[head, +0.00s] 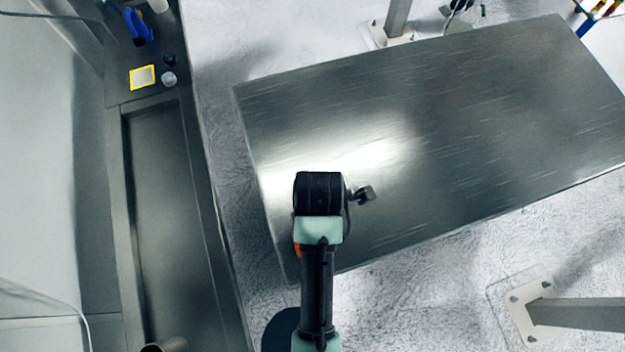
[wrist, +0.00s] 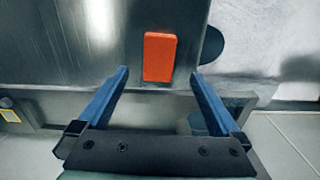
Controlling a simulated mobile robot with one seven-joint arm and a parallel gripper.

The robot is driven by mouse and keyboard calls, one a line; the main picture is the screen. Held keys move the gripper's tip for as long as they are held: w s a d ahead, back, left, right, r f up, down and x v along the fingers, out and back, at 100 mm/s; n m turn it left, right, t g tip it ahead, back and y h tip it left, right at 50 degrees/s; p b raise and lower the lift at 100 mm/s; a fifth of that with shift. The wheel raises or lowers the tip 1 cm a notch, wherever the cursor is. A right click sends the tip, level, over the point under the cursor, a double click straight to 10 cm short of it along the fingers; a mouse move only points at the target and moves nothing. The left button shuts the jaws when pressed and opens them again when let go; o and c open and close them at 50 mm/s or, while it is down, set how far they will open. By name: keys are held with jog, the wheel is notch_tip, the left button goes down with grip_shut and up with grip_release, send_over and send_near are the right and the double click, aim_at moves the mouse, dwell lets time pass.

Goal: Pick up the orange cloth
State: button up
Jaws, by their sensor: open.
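The orange cloth (wrist: 159,57) shows in the wrist view as a small flat orange block on the metal table, close to the table's edge. My gripper (wrist: 160,78) is open, with its two blue fingers apart. In the wrist view the cloth lies between and just beyond the fingertips, and nothing is held. In the head view only a sliver of orange (head: 298,249) shows beside my arm, which hides the rest of it. My fingers are hidden in the head view.
The metal table (head: 480,110) is mostly bare. A counter with a sunken basin (head: 165,200) runs along the left. On it are a yellow-framed square (head: 142,77), small round pieces (head: 169,78) and a blue object (head: 138,27). A metal post (head: 575,314) stands at lower right.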

notch_tip(320, 180, down, 4)
jog(key=shift+f, duration=0.2)
jog(key=shift+a+f+p, duration=0.2)
jog(key=shift+f+p, duration=0.2)
jog(key=shift+f, duration=0.9)
jog(key=shift+a+f+p, duration=0.15)
jog(key=shift+f+p, duration=0.2)
jog(key=shift+f, duration=0.95)
jog(key=c, duration=1.4)
